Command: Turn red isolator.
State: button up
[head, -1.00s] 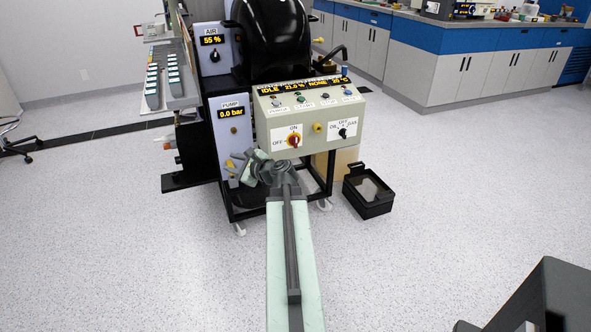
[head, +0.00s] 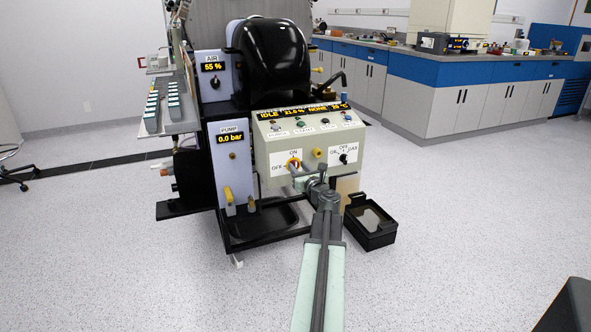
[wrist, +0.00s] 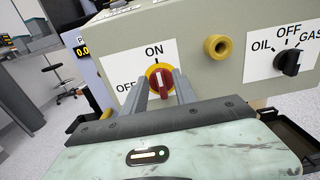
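The red isolator (wrist: 161,82) is a red knob on a yellow round plate, on a white label with ON above and OFF at lower left. Its white mark appears to point up towards ON in the wrist view. In the head view the isolator (head: 294,163) sits low on the left of the panel's front, partly hidden by my gripper (head: 302,179). In the wrist view my gripper (wrist: 161,80) is open, with one finger on each side of the knob. I cannot tell whether the fingers touch it.
The beige panel (wrist: 225,75) also carries a yellow round fitting (wrist: 217,46) and a black OIL/OFF/GAS selector (wrist: 290,62) to the right. A pump panel (head: 230,160) with a yellow lever is on the left. A black bin (head: 370,222) stands on the floor at right.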

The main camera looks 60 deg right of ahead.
jog(key=shift+w+d, duration=0.25)
jog(key=shift+w, duration=0.1)
grip_shut()
jog(key=shift+a, duration=0.2)
jog(key=shift+w+n, duration=0.1)
jog(key=shift+n, duration=0.4)
jog(key=n, duration=0.5)
jog(key=n+b, duration=0.1)
jog(key=n, duration=0.5)
jog(key=f+n, duration=0.1)
jog(key=n, duration=0.5)
jog(key=shift+w+a+f, duration=0.1)
jog(key=shift+w+a, duration=0.25)
jog(key=shift+a, duration=0.05)
